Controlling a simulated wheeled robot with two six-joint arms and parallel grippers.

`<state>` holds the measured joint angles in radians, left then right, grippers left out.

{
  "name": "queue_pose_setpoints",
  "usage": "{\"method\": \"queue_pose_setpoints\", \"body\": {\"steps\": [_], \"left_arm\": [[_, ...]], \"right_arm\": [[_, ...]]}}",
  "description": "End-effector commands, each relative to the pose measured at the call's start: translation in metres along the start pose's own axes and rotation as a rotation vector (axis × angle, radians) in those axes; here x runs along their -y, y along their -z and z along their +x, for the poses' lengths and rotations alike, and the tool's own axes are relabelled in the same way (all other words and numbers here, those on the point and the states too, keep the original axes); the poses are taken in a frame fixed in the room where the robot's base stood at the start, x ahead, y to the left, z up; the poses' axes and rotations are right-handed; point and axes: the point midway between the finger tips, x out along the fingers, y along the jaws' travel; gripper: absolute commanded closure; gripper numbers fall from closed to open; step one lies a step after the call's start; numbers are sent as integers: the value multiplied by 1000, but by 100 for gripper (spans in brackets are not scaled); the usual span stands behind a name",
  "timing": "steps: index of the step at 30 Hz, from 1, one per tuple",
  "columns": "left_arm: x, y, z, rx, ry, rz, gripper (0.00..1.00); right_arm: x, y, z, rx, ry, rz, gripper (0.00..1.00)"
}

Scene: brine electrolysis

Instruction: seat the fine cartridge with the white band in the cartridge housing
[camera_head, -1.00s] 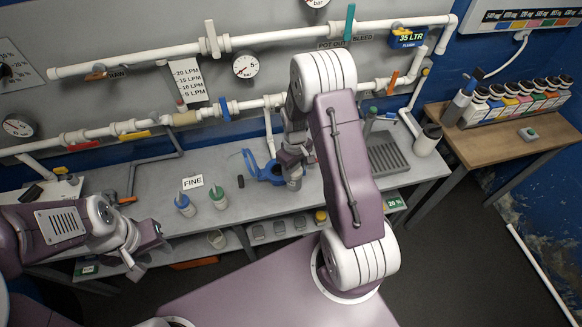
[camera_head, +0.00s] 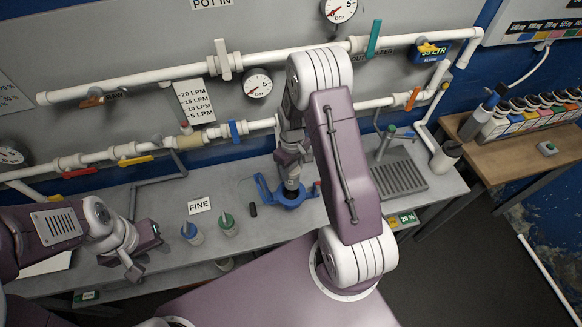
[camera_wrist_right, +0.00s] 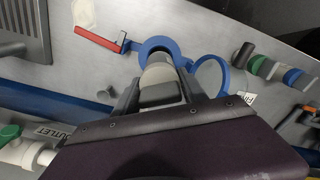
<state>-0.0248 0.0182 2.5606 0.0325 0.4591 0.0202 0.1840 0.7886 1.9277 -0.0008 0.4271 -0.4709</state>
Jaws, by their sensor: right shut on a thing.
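My right gripper (camera_head: 291,168) is shut on a pale grey-white cartridge (camera_wrist_right: 160,72), held roughly upright. Its lower end is at the opening of the blue cartridge housing (camera_head: 284,203) on the bench. In the right wrist view the cartridge overlaps the blue ring of the housing (camera_wrist_right: 150,45); I cannot tell how deep it is in. The white band cannot be told apart clearly. My right gripper's jaws (camera_wrist_right: 160,95) show on either side of the cartridge. My left gripper (camera_head: 146,252) is open and empty at the bench's left front.
A FINE label (camera_head: 199,205) lies behind a blue-topped container (camera_head: 192,234) and a green-topped container (camera_head: 228,225). A small dark cylinder (camera_head: 253,211) stands left of the housing. White pipes (camera_head: 250,62) run along the wall behind. A drain grate (camera_head: 399,178) is to the right.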

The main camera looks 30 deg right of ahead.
Motion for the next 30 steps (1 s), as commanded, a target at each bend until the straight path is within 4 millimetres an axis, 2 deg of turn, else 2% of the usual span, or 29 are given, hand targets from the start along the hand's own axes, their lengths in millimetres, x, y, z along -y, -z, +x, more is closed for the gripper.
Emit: {"method": "queue_pose_setpoints", "body": {"steps": [15, 30], "left_arm": [[1, -4, 41, 0, 0, 0, 64], [1, -4, 42, 0, 0, 0, 64]], "right_arm": [[0, 1, 52, -1, -1, 0, 100], [0, 1, 55, -1, -1, 0, 100]]}}
